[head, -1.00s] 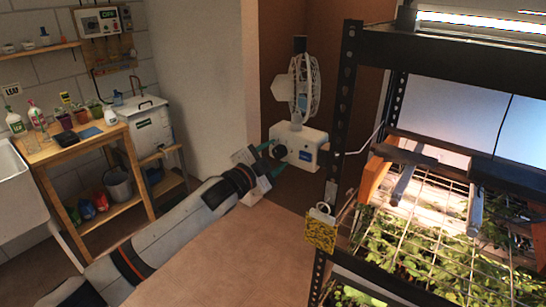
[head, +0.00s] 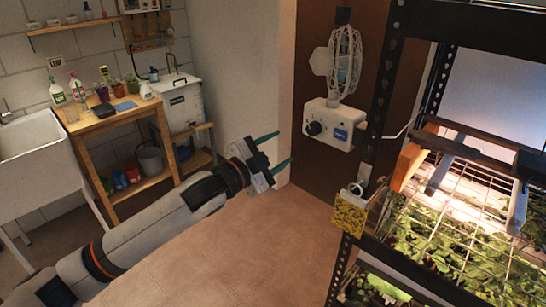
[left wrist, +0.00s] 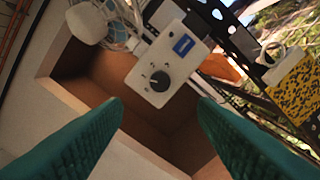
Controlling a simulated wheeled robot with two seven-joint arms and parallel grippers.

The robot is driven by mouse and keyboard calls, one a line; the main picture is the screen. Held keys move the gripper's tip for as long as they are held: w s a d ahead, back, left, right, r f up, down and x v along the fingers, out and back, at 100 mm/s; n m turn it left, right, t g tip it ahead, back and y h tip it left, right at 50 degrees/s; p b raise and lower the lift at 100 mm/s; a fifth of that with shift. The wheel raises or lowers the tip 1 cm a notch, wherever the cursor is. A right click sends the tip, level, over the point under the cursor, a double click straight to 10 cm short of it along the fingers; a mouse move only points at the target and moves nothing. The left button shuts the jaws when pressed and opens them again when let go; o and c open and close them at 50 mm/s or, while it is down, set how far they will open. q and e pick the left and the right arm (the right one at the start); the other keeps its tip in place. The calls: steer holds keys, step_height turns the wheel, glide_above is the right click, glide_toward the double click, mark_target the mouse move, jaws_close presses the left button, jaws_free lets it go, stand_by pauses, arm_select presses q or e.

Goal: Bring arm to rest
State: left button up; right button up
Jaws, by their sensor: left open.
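My left arm (head: 165,218) reaches in from the lower left of the head view. Its gripper (head: 278,150) has two green fingers spread apart with nothing between them. It is in the air, left of and a little below the white fan control box (head: 332,124) with its dark knob, and apart from it. In the left wrist view, the green fingers (left wrist: 155,125) frame an empty gap, and the control box (left wrist: 166,63) is beyond them. My right gripper does not show.
A black rack (head: 382,110) with lit seedlings stands at the right, a yellow sticky card (head: 349,217) on its post. A white fan (head: 345,62) is above the box. A wooden bench (head: 125,120) and sink (head: 38,165) are at the left. The floor (head: 240,250) between is clear.

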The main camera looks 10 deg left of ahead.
arm_select(q)
steer(key=shift+s+a, duration=0.3)
steer(key=shift+s, duration=0.15)
